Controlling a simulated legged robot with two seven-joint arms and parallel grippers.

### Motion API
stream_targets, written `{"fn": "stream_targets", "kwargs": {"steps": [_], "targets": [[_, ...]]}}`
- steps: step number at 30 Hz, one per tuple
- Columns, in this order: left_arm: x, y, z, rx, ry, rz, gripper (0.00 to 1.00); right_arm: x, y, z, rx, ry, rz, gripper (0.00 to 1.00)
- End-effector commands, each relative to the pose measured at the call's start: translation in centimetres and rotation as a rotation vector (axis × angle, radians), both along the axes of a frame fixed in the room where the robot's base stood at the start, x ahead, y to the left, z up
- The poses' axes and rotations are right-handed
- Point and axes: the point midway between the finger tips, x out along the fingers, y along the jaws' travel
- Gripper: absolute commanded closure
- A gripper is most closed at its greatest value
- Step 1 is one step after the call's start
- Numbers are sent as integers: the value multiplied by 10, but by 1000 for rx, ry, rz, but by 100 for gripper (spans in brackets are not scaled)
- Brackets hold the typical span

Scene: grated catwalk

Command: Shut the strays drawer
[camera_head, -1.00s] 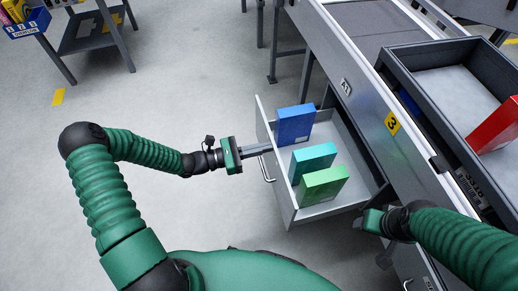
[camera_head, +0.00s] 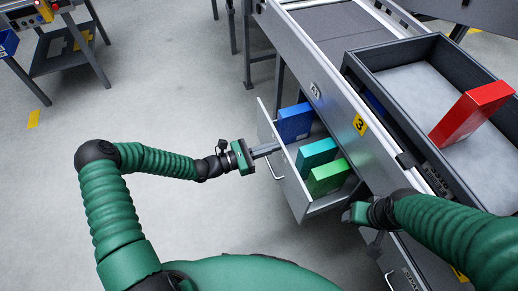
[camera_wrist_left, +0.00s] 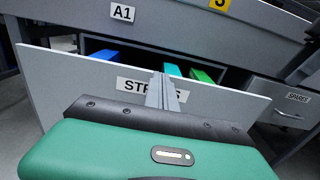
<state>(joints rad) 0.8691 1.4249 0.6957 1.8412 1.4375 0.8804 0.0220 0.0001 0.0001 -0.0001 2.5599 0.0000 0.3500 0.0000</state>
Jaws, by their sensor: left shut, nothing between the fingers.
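The strays drawer (camera_head: 293,190) is partly open under the conveyor-like bench in the head view. Its pale front, labelled STRAYS, fills the middle of the left wrist view (camera_wrist_left: 65,75). A blue box (camera_head: 294,123), a teal box (camera_head: 317,155) and a green box (camera_head: 328,177) stand in it. My left gripper (camera_head: 274,149) is shut and empty, its fingertips at the upper part of the drawer front. In the left wrist view the fingers (camera_wrist_left: 166,82) cover part of the label. My right gripper (camera_head: 360,213) is right of the drawer; its fingers are hidden.
A dark tray (camera_head: 405,100) on the bench holds a red box (camera_head: 474,114). A drawer labelled SPARES (camera_wrist_left: 280,103) is right of the strays drawer in the wrist view. A small cart (camera_head: 75,57) stands far left. The floor left of the drawer is clear.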

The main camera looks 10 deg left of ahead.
Motion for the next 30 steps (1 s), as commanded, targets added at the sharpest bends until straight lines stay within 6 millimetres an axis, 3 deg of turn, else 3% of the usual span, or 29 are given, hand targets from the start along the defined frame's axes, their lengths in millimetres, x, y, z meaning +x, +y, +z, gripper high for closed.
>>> {"fn": "stream_targets", "kwargs": {"steps": [18,30], "targets": [[64,-97,-1,-1,-1,-2,100,0,0,8,0,0,0,38],[92,-136,0,0,-1,-1,100,0,0,4,0,0,0,38]]}}
